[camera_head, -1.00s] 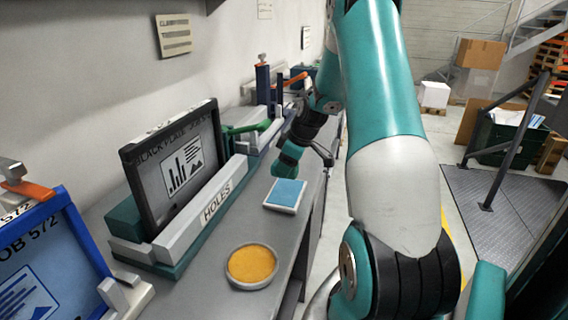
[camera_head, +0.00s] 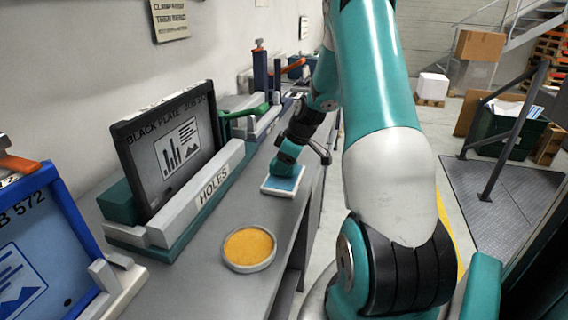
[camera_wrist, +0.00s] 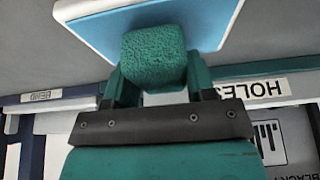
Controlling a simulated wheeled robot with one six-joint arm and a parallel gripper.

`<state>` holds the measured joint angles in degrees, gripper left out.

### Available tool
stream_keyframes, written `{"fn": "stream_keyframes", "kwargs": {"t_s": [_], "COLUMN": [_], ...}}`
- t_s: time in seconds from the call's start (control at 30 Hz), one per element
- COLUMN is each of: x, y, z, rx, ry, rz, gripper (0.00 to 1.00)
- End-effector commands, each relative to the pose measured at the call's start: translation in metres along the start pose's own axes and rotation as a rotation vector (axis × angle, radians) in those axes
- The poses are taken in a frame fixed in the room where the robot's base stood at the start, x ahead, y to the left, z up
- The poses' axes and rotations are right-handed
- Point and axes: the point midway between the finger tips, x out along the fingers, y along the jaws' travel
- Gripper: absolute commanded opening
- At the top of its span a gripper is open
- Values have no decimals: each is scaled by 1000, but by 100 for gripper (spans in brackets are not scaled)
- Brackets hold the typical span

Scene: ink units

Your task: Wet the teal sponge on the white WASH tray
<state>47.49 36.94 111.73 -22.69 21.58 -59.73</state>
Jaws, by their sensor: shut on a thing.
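The teal sponge (camera_wrist: 153,57) is between the two fingers of my gripper (camera_wrist: 157,82) in the wrist view, and my gripper is shut on it. The white tray with a light blue surface (camera_wrist: 85,10) lies just beyond the sponge there. In the head view my gripper (camera_head: 285,168) is over the far part of the white tray (camera_head: 268,190). The sponge cannot be told apart from the teal gripper in that view. I cannot tell whether the sponge touches the blue surface. No WASH lettering is readable on the tray.
A round dish with an orange-yellow pad (camera_head: 249,247) stands nearer on the grey bench (camera_head: 200,285). A black framed plate (camera_head: 170,150) stands in a rack labelled HOLES (camera_head: 215,188) at the left. A blue frame (camera_head: 35,250) is at the near left. Clamps stand farther along the bench.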

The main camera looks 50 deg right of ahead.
Motion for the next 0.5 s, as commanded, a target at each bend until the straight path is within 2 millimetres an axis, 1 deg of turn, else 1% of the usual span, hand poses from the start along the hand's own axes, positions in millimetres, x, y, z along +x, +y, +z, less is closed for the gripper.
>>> {"fn": "stream_keyframes", "kwargs": {"t_s": [0.5], "x": [4], "y": [0], "z": [2], "rx": [0], "ry": [0], "rz": [0], "gripper": [31]}}
